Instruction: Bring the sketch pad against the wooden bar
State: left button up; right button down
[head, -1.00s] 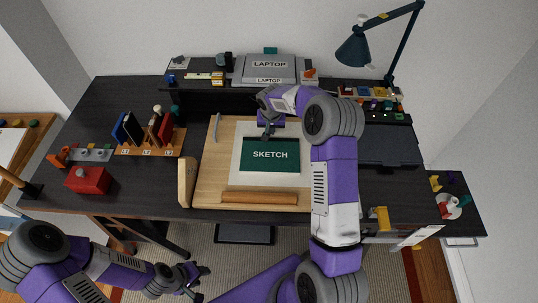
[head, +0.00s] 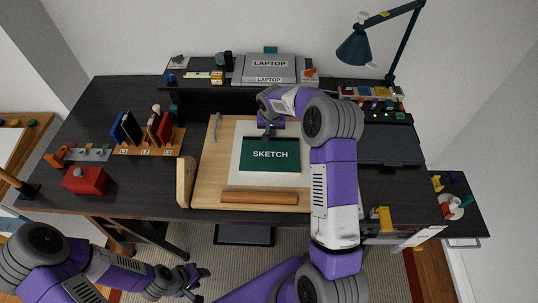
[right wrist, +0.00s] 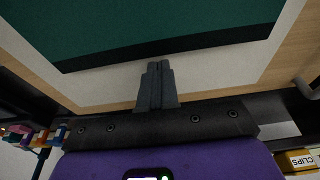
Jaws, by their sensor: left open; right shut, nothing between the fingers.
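The green sketch pad (head: 270,155), lettered SKETCH, lies flat on a pale sheet on the wooden board. It also shows in the right wrist view (right wrist: 130,25). The wooden bar (head: 259,198) lies along the board's front edge, with a strip of sheet and board between it and the pad. My right gripper (head: 268,132) is shut and empty at the pad's far edge. In the right wrist view its closed fingertips (right wrist: 155,66) are close to the pad's dark edge; I cannot tell whether they touch. My left gripper (head: 196,278) is open and empty, in front of the desk.
A laptop (head: 268,68) stands on the shelf behind. A book rack (head: 140,149) and a red box (head: 86,180) are on the left. A lamp (head: 355,48) stands at the back right.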

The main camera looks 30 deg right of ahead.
aim_at(271, 151)
jog(key=shift+s+a, duration=0.15)
jog(key=shift+s+a+b, duration=0.7)
jog(key=shift+s+b, duration=0.2)
jog(key=shift+s, duration=0.3)
jog(key=shift+s+a+b, duration=0.75)
jog(key=shift+s+b, duration=0.1)
jog(key=shift+s, duration=0.3)
jog(key=shift+s+a+b, duration=0.7)
jog(key=shift+s+b, duration=0.2)
jog(key=shift+s, duration=0.3)
jog(key=shift+s+a, duration=0.1)
jog(key=shift+w+d+r+p, duration=0.2)
jog(key=shift+w+r+p, duration=0.1)
jog(key=shift+r+p, duration=0.9)
jog(key=shift+w+d+r+p, duration=0.15)
jog(key=shift+w+r+p, duration=0.15)
jog(key=shift+r+p, duration=0.9)
jog(key=shift+w+d+r+p, duration=0.25)
jog(key=shift+r+p, duration=0.4)
jog(key=shift+r, duration=1)
